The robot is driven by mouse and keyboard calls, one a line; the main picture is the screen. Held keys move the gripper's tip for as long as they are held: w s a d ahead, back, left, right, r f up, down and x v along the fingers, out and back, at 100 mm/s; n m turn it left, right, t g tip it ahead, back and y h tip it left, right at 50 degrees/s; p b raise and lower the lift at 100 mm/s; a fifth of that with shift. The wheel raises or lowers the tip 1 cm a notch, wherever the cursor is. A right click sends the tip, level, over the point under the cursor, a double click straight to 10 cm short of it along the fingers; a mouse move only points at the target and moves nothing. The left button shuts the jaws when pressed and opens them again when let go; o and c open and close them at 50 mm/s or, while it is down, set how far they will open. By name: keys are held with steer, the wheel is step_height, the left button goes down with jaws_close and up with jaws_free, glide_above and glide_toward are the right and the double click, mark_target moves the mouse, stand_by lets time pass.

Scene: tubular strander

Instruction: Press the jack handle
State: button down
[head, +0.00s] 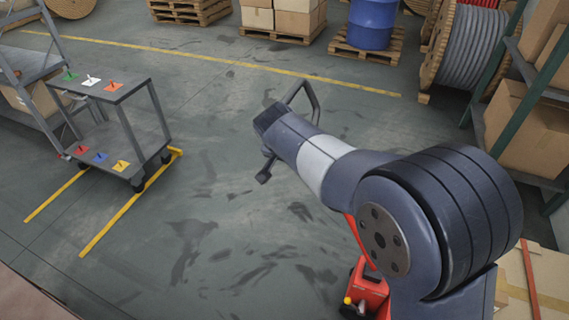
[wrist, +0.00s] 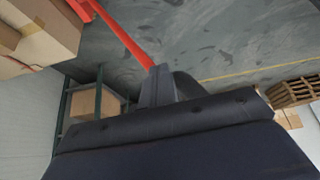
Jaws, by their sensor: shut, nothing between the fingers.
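The red jack (head: 370,288) stands on the floor at the bottom centre of the head view, partly behind my arm. Its slanted red handle shaft (wrist: 122,36) runs down from the top of the wrist view to the grey fingers of my gripper (wrist: 157,86). A dark grey loop (head: 313,97), which looks like the handle's grip, sticks out beyond the end of my arm in the head view. My gripper is shut and empty, close to the handle. Whether it touches the handle is hidden.
A grey cart (head: 112,92) with coloured cards stands at the left beside yellow floor lines. A shelf with boxes (head: 520,128) is at the right. A cable reel (head: 470,48) and a blue barrel (head: 371,22) stand behind. The middle floor is clear.

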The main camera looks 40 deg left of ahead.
steer(key=w+d+b+v, duration=0.1)
steer(key=v, duration=1)
steer(key=shift+d+r+b, duration=0.2)
steer(key=shift+d+b, duration=0.05)
steer(key=shift+b, duration=0.05)
steer(key=shift+w+f, duration=0.1)
stand_by(1.2)
